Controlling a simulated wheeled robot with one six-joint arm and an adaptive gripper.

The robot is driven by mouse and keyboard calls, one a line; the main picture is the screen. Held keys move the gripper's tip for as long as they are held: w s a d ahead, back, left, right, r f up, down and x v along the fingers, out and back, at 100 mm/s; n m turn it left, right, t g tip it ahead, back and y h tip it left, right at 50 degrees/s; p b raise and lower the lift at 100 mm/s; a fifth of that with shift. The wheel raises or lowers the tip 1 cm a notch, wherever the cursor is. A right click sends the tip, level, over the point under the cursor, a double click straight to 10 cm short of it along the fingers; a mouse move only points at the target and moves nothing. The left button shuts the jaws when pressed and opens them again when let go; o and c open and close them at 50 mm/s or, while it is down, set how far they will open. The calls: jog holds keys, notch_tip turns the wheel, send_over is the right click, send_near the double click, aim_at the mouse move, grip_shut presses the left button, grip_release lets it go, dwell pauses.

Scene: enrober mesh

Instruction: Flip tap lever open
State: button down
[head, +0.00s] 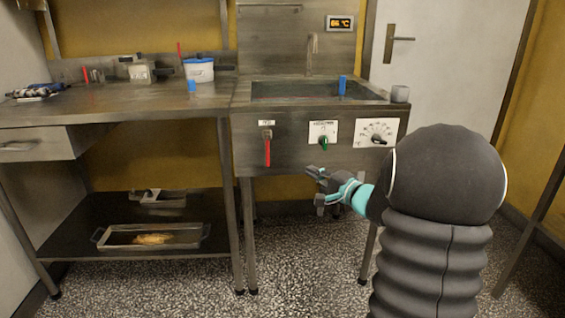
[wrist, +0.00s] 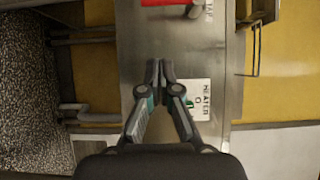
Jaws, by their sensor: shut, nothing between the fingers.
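The red tap lever (head: 267,150) hangs straight down on the steel front panel of the sink unit, below a small label. In the wrist view the red lever (wrist: 168,3) is cut off by the top edge. My gripper (head: 312,172) is in front of the panel, to the right of the lever and lower, below the green knob. It is apart from the lever. In the wrist view my gripper (wrist: 161,66) has its fingertips together with nothing between them.
A green heater knob (head: 323,143) on a white plate and a white dial (head: 378,132) sit right of the lever. A steel counter (head: 120,101) with tubs stands left. A pan (head: 180,242) is on the lower shelf.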

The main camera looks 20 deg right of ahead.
aim_at(267, 148)
jog(key=shift+s+a+x, duration=0.15)
jog(key=shift+a+x, duration=0.3)
jog(key=shift+x, duration=1.7)
jog(key=shift+s+a+x, duration=0.2)
jog(key=shift+a+x, duration=0.25)
jog(key=shift+x, duration=1.65)
jog(key=shift+s+a+x, duration=0.15)
jog(key=shift+a+x, duration=0.3)
jog(key=shift+x, duration=1.7)
jog(key=shift+a+f, duration=0.1)
jog(key=shift+a, duration=0.1)
